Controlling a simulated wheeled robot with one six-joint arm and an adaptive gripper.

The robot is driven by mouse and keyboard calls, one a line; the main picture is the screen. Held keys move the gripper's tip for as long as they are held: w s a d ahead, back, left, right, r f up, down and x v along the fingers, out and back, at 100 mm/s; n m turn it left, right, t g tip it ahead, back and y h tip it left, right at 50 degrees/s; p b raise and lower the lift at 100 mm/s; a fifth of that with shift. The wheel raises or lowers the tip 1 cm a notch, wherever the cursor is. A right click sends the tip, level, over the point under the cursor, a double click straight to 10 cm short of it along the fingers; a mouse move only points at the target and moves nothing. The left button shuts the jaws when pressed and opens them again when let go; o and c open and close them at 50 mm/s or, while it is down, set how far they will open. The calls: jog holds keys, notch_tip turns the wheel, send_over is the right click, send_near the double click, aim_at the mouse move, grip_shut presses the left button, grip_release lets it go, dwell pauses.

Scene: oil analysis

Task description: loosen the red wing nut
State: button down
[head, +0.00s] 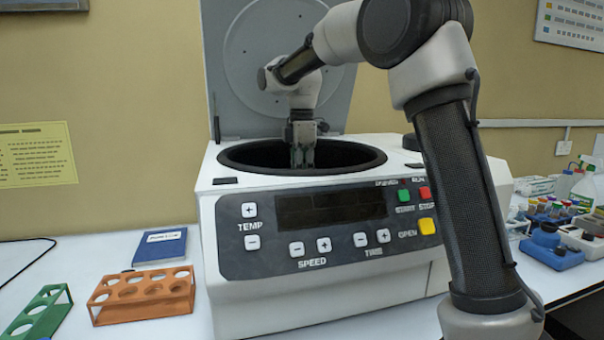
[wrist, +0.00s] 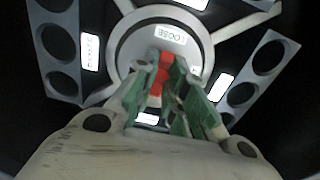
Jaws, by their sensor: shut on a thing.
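The red wing nut (wrist: 163,75) shows in the wrist view at the hub of the centrifuge rotor, below a label that reads "LOOSE". My gripper (wrist: 168,100) is shut on the red wing nut, with its green-padded fingers on either side of it. In the head view my gripper (head: 303,155) reaches down into the open centrifuge bowl (head: 350,158). The wing nut is hidden there by the bowl's rim.
The centrifuge lid (head: 240,70) stands open behind my arm. Rotor holders with round holes (wrist: 58,45) flank the hub. An orange rack (head: 140,312), a green rack (head: 40,318) and a blue book (head: 160,247) lie left of the centrifuge. Bottles and tubes (head: 565,210) crowd the right.

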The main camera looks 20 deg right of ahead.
dwell(0.4)
jog(key=c, duration=1.5)
grip_release()
jog(key=shift+o, duration=0.2)
notch_tip(320, 180, up, 12)
